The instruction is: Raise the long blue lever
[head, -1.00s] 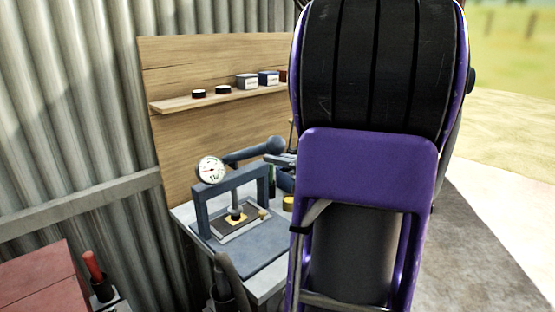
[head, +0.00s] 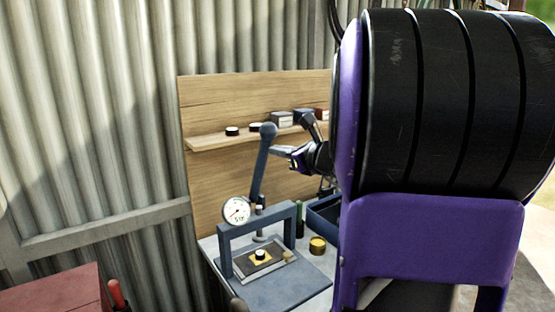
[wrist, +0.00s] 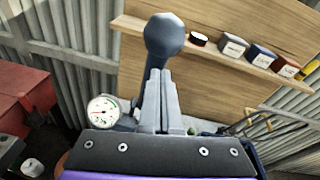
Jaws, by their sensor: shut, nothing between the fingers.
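The long blue lever (head: 259,170) stands steeply upright on the blue press frame (head: 290,215), leaning slightly right toward its round knob (head: 268,130). My gripper (head: 276,151) is shut and empty, just right of the lever below the knob. In the wrist view the shut fingers (wrist: 162,78) lie over the lever's shaft, with the knob (wrist: 165,35) beyond their tips. Whether they touch the lever is not clear. The dial gauge (head: 236,210) sits on the press's left side and also shows in the wrist view (wrist: 103,111).
A wooden back board (head: 225,100) carries a shelf (head: 210,141) with small tins and boxes behind the lever. A brass tin (head: 318,245) and a blue bin (head: 324,216) stand right of the press. A red cabinet (head: 55,292) is at lower left.

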